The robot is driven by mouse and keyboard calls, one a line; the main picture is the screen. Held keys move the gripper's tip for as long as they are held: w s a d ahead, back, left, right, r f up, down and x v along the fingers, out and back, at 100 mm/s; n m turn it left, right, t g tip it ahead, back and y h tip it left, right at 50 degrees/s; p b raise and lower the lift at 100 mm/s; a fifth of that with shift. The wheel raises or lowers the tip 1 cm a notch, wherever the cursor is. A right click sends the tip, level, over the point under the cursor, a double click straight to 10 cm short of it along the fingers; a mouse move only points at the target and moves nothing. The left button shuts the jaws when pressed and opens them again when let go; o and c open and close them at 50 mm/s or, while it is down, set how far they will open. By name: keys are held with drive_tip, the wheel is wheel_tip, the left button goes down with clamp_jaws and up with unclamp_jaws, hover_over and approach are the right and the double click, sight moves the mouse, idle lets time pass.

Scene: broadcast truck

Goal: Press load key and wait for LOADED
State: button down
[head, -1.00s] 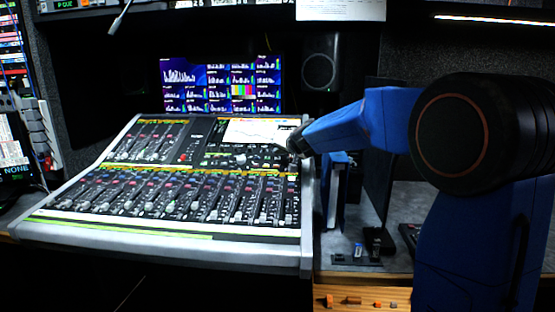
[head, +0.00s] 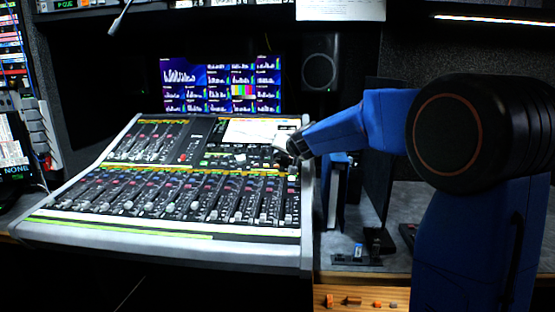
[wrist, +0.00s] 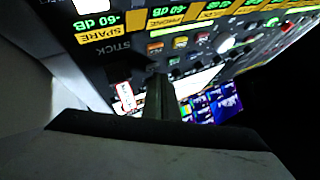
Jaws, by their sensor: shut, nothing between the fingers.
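The mixing console (head: 165,232) fills the left half of the head view. My gripper (wrist: 160,92) is shut and empty, over the console's upper right part. In the wrist view a row of small keys shows close beyond the fingers: an orange key (wrist: 155,47), a yellow key (wrist: 180,42) and a pale key. Their labels are too small to read. A red-and-white stick (wrist: 127,96) is beside the fingers, near the printed word STICK. I cannot tell whether the fingertips touch a key.
A display (head: 15,169) at the far left reads NONE. A monitor with level graphs (head: 220,84) stands behind the console. A speaker (head: 320,72) is at its right. Small orange pieces lie on a wooden shelf (head: 335,292) at the lower right.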

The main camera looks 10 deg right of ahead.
drive_tip(key=shift+w+f, duration=0.15)
drive_tip(key=shift+f, duration=0.25)
idle(0.6)
drive_tip(key=shift+r, duration=0.1)
drive_tip(key=shift+s+a+r, duration=0.1)
drive_tip(key=shift+s+r, duration=0.2)
drive_tip(key=shift+r, duration=0.4)
drive_tip(key=shift+s+a+r, duration=0.1)
drive_tip(key=shift+s+r, duration=0.2)
drive_tip(key=shift+r, duration=0.45)
drive_tip(key=shift+s+a+r, duration=0.1)
drive_tip(key=shift+s+r, duration=0.25)
drive_tip(key=shift+r, duration=0.45)
drive_tip(key=shift+s+a+r, duration=0.1)
drive_tip(key=shift+s+r, duration=0.2)
drive_tip(key=shift+r, duration=0.45)
